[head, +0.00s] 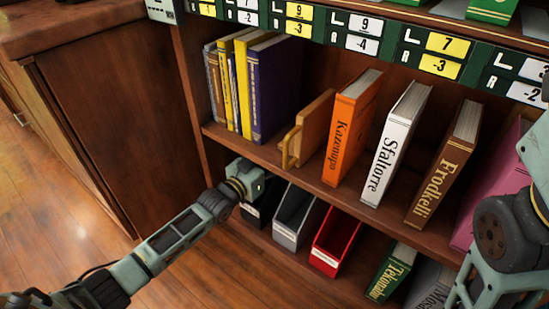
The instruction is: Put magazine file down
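A black magazine file (253,217) stands on the lower shelf at its left end, partly hidden by my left arm. My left gripper (255,180) is just above and in front of it, below the edge of the middle shelf. Its fingers are hard to make out, and I cannot tell whether they touch or grip the black file. A grey magazine file (291,228) and a red magazine file (329,244) stand to its right, open side up. My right arm enters at the right edge; its fingertips do not show.
The middle shelf (290,173) holds thin books, a purple book (275,88), a wooden bookend (308,130), and orange, white and brown books. A green book (391,272) leans on the lower shelf. A cabinet side (110,120) stands at left; the wooden floor (55,215) is clear.

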